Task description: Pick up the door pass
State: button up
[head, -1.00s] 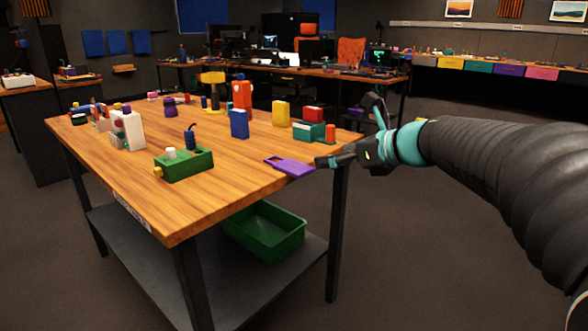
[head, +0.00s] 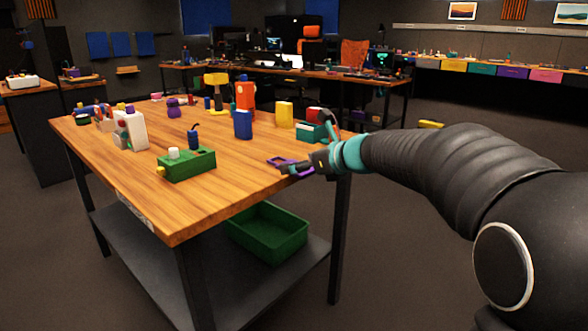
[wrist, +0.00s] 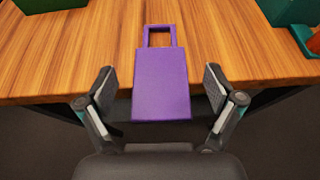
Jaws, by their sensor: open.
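The door pass is a flat purple card with a loop-like cut-out at its far end. In the wrist view the door pass (wrist: 161,88) lies on the wooden table at its edge, its near end overhanging. My gripper (wrist: 161,92) is open, with one finger on each side of the card and a gap on both sides. In the head view my gripper (head: 305,165) is at the right edge of the table and covers much of the door pass (head: 278,161).
A green block with a white knob (head: 187,165) stands left on the table (head: 225,200). A teal holder (head: 311,132), a blue block (head: 243,125) and a yellow block (head: 284,114) stand behind. A green bin (head: 268,232) sits on the lower shelf.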

jog(key=shift+w+a+f, duration=0.2)
jog(key=shift+w+a, duration=0.15)
jog(key=shift+a, duration=0.1)
jog(key=c, duration=1.1)
jog(key=shift+r, duration=0.1)
jog(key=shift+c, duration=0.2)
